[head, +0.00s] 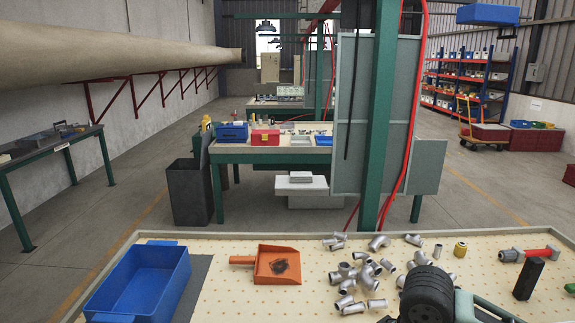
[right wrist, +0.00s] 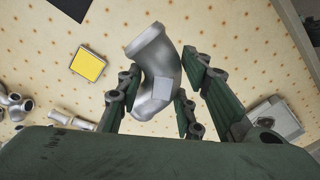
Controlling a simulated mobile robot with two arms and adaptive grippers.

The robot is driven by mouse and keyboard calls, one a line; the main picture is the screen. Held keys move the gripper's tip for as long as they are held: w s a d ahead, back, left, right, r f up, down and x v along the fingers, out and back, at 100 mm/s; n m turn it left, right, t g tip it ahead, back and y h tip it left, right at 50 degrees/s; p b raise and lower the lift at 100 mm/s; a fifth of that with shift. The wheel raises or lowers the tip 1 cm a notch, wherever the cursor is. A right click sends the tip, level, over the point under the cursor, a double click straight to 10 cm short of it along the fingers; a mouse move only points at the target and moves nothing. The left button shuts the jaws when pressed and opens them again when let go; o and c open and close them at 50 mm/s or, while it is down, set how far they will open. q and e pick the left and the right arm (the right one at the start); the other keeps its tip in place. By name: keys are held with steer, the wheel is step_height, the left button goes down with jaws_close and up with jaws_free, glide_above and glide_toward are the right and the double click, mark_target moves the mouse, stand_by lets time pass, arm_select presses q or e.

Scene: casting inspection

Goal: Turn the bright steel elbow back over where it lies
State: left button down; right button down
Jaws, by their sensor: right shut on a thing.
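The bright steel elbow (right wrist: 153,72) shows in the right wrist view, with a collared mouth at its upper end and a pale flat patch on its side. My right gripper (right wrist: 162,80) has its green fingers on both sides of it and is shut on it. The elbow's lower end is partly hidden by the gripper. I cannot tell whether it touches the table. In the head view, part of my right arm shows at the bottom edge, and I cannot pick out the held elbow there. My left gripper is in neither view.
Several loose grey pipe fittings (head: 358,275) lie mid-table. A blue bin (head: 180,272) and an orange scoop (head: 264,262) are to the left. Bare tabletop shows left of the fittings.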

steer(key=s+r+m, duration=0.4)
steer(key=m, duration=0.2)
steer(key=shift+s+r, duration=0.3)
steer(key=shift+s, duration=0.1)
